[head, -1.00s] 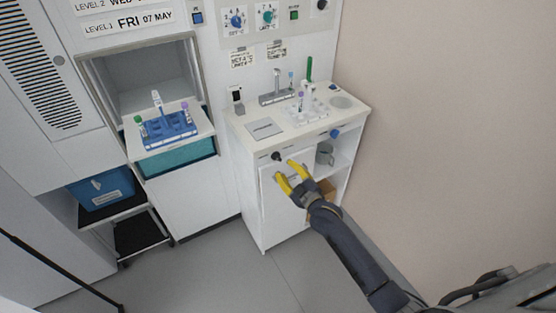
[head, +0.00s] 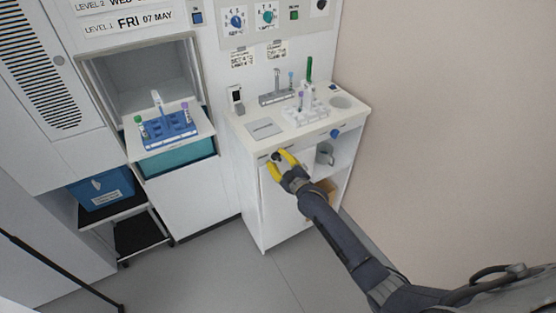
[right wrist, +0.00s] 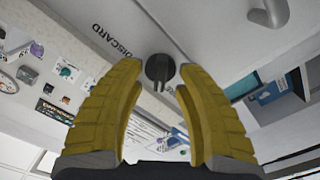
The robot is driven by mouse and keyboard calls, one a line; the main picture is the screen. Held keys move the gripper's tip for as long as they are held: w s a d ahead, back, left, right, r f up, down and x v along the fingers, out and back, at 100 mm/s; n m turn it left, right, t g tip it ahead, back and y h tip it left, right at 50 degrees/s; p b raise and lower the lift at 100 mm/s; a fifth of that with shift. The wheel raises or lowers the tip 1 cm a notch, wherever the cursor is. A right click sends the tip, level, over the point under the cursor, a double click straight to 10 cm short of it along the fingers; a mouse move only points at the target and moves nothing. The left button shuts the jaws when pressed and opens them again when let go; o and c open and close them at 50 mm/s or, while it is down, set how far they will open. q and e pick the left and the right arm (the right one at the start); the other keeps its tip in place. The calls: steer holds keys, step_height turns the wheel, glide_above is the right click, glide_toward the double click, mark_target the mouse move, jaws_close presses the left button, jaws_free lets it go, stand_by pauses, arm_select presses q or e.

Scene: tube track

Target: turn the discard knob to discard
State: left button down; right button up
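The discard knob (head: 276,156) is a small black knob on the front edge of the white counter. In the right wrist view the knob (right wrist: 160,69) is dark and round with a pointer, beside printed lettering reading DISCARD (right wrist: 112,40). My right gripper (head: 280,162) has yellow fingers and is at the knob in the head view. In the right wrist view the open fingers (right wrist: 160,78) stand on either side of the knob, with gaps showing between them and it. I cannot tell the exact depth between fingertips and panel. My left gripper is not in view.
A blue knob (head: 335,133) sits further right on the same counter front. Tube racks (head: 305,113) stand on the counter (head: 240,127). A grey mug (head: 325,154) is on the shelf below. A blue rack (head: 168,130) is on the left ledge. The floor in front is clear.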

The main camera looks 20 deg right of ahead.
jaws_close()
stand_by(0.3)
steer(key=m, duration=0.4)
steer(key=shift+d, duration=0.1)
steer(key=m, duration=0.3)
steer(key=shift+d+r+m, duration=0.1)
steer(key=shift+m, duration=0.2)
steer(key=m, duration=0.4)
steer(key=shift+d+m, duration=0.15)
steer(key=shift+m, duration=1.95)
